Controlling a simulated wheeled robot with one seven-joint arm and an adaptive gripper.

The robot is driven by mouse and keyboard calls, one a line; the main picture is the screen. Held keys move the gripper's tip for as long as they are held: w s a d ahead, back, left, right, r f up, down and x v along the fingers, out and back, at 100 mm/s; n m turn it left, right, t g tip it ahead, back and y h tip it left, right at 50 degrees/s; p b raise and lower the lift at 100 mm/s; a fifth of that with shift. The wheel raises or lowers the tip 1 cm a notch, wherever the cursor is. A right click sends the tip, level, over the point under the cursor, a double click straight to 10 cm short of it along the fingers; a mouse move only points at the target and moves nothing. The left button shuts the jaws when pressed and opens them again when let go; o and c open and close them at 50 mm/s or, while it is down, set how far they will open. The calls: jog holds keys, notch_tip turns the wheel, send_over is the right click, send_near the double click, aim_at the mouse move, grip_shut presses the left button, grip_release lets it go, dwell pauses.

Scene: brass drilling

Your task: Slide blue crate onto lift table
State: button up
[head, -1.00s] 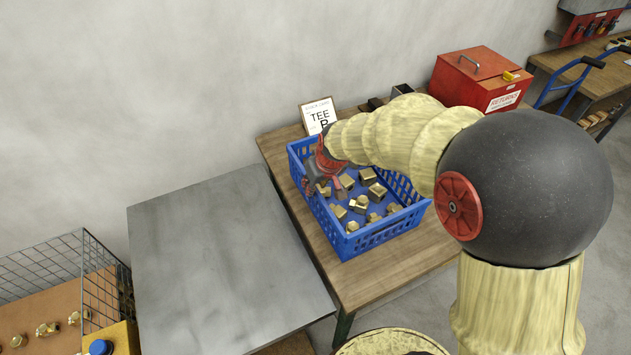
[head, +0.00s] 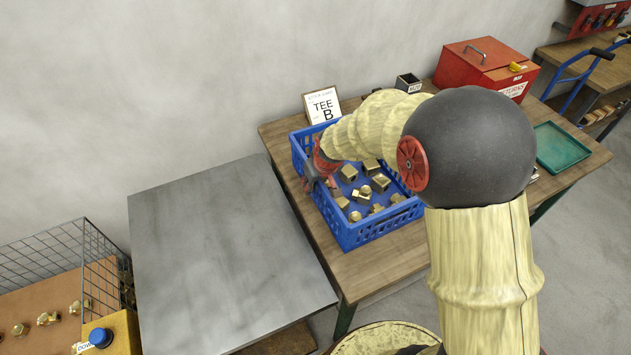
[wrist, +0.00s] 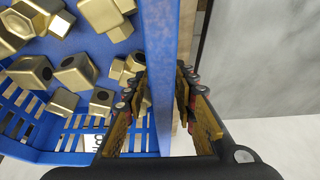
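The blue crate (head: 352,237) stands on the wooden bench, holding several brass fittings (head: 381,183). In the head view my gripper (head: 309,184) is at the crate's left wall, partly hidden by my arm. In the wrist view the crate's wall rim (wrist: 160,60) runs between the two fingers of my gripper (wrist: 162,85). The fingers straddle it, with a narrow gap visible on the right side; firm contact is not visible. The lift table (head: 225,250), a bare grey metal top, is left of the bench, close to its edge.
The wooden bench (head: 375,277) also carries a sign card (head: 322,106), a small dark bin (head: 408,83), a red box (head: 487,70) and a green tray (head: 562,148). A wire cage (head: 60,255) and a yellow control box (head: 108,338) are left of the lift table.

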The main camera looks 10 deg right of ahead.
jog(key=shift+c, duration=1.2)
jog(key=c, duration=0.4)
grip_shut()
